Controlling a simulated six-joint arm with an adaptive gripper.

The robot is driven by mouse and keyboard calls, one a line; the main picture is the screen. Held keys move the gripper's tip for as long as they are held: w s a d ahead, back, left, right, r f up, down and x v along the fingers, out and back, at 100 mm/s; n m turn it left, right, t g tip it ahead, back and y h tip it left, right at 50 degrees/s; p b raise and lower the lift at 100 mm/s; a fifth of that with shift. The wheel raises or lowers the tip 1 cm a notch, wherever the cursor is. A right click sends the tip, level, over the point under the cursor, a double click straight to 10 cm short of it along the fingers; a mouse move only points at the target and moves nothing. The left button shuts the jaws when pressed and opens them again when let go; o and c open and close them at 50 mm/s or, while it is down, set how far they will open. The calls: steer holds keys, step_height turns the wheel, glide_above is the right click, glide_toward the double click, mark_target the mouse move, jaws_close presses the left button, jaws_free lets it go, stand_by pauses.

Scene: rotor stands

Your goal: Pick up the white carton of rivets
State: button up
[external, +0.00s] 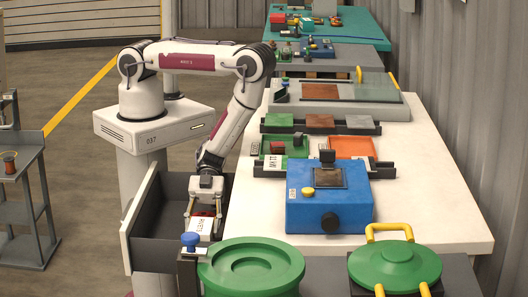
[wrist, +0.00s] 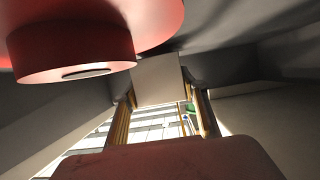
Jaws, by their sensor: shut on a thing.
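The white carton of rivets (external: 201,227), with red lettering, shows in the external view at the open drawer (external: 152,222) of the bench. My gripper (external: 205,208) points down over it and is shut on its upper part. The carton's lower end is partly hidden by the blue knob and the green lid in front. I cannot tell whether it touches the drawer floor. In the wrist view, my fingers (wrist: 164,112) stand on either side of a pale block-like surface; I cannot tell clearly whether this is the carton.
A red round object (wrist: 75,50) fills the wrist view's upper left. A blue box (external: 328,207) and several coloured blocks occupy the white bench (external: 440,215) to the right.

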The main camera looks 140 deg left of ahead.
steer(key=shift+r, duration=4.35)
